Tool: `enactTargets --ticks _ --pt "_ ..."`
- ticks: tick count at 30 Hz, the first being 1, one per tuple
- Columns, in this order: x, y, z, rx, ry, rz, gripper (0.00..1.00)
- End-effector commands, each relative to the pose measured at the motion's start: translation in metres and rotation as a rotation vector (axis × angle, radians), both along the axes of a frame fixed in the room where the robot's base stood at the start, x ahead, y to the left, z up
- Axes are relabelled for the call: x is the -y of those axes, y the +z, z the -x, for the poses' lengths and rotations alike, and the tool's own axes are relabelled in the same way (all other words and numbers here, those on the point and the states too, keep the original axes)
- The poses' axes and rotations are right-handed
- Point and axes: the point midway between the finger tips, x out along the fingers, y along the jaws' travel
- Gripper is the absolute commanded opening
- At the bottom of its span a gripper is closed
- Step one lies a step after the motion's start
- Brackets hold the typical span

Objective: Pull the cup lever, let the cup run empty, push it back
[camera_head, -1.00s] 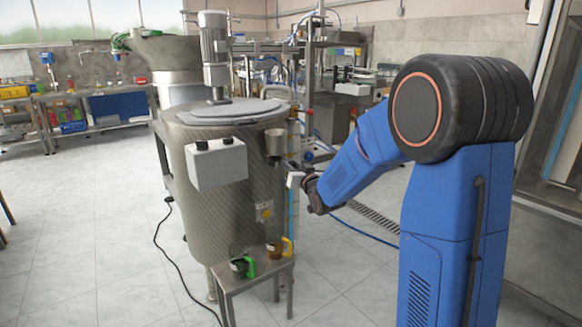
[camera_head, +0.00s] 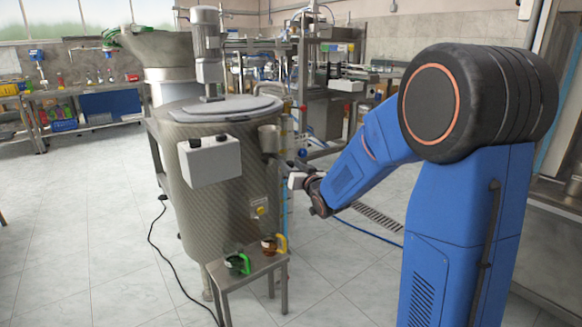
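A small metal cup (camera_head: 269,139) hangs on the right side of the large grey tank (camera_head: 215,225), near its top, and looks upright. I cannot make out its lever or its contents. My gripper (camera_head: 290,176) is just right of the tank wall, below and to the right of the cup. A pale block-like part shows at the gripper end. The fingers are small and dark, so I cannot tell whether they are open or what they touch.
A low metal stool (camera_head: 232,279) in front of the tank carries a green-handled jug (camera_head: 238,263) and a yellow-handled jug (camera_head: 273,244). A white box (camera_head: 210,160) juts from the tank. A black cable (camera_head: 160,255) lies on the floor at left. Open floor lies left.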

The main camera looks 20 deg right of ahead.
Motion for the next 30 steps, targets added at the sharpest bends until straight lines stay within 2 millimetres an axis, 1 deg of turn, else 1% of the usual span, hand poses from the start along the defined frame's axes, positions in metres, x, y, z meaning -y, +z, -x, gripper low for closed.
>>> enactTargets --ticks 4,7,11,15,21,25,30 --pt "0.0 0.001 0.003 0.001 0.0 0.0 0.43" --pt "0.002 0.001 0.012 0.001 0.0 0.001 0.43" --pt "0.004 0.001 0.032 0.001 -0.001 0.0 0.43" --pt "0.007 0.001 0.059 0.002 -0.001 0.001 0.43" --pt "0.012 0.001 0.093 0.002 -0.001 0.0 0.43" --pt "0.013 0.0 0.108 0.001 -0.001 0.0 0.43" --pt "0.015 0.0 0.118 0.0 -0.001 0.0 0.43"
